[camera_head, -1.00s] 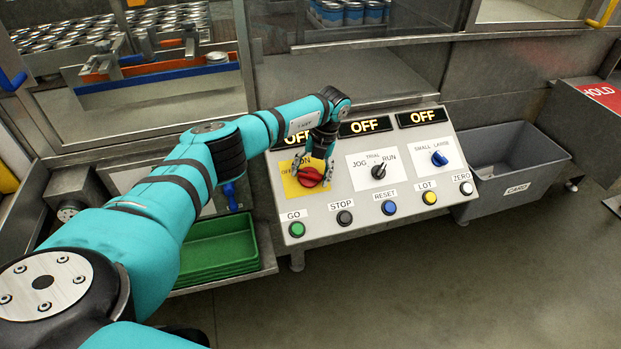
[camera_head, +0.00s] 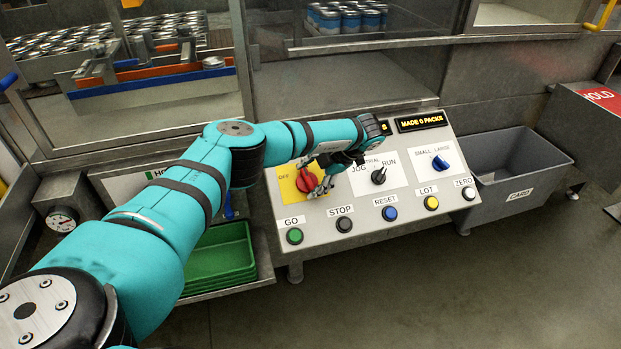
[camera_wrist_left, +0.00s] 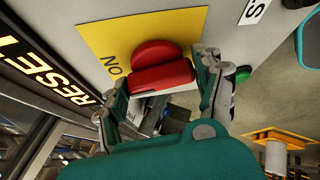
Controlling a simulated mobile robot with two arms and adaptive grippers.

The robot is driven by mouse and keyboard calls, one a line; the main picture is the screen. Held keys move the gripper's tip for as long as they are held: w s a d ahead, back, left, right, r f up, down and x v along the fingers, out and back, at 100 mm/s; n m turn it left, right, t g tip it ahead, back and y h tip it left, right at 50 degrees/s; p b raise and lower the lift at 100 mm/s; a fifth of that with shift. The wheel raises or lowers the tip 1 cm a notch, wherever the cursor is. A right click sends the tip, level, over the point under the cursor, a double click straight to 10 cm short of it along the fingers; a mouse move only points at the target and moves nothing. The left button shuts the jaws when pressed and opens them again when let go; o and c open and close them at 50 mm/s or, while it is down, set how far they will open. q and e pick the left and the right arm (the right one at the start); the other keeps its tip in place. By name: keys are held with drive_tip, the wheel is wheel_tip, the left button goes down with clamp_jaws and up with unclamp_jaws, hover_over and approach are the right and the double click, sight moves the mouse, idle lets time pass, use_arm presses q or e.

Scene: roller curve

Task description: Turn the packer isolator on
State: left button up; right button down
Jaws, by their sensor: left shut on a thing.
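The packer isolator is a red rotary knob (camera_head: 306,180) on a yellow plate (camera_head: 288,190) at the left of the sloped control panel (camera_head: 350,215). In the left wrist view the red knob (camera_wrist_left: 163,70) shows its raised bar between my fingers, with "ON" printed on the yellow plate (camera_wrist_left: 105,40). My left gripper (camera_head: 321,186) is shut on the knob, its fingers either side of the bar. The panel's right display (camera_head: 422,121) reads "MADE 0 PACKS"; my arm hides most of the other displays. My right gripper is not in view.
A jog/run selector (camera_head: 378,176) sits close right of my gripper, and a blue small/large selector (camera_head: 440,163) farther right. Below are the green GO button (camera_head: 294,236) and several other buttons. Green trays (camera_head: 218,262) lie left; a grey card bin (camera_head: 515,165) stands right.

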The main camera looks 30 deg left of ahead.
use_arm(q)
drive_tip(key=shift+m+t+y, duration=0.3)
drive_tip(key=shift+m+y, duration=0.1)
drive_tip(key=shift+m, duration=0.7)
drive_tip(key=o, duration=1.2)
drive_tip(key=v, duration=1.2)
drive_tip(key=shift+d+f, duration=0.1)
drive_tip(key=shift+d, duration=0.1)
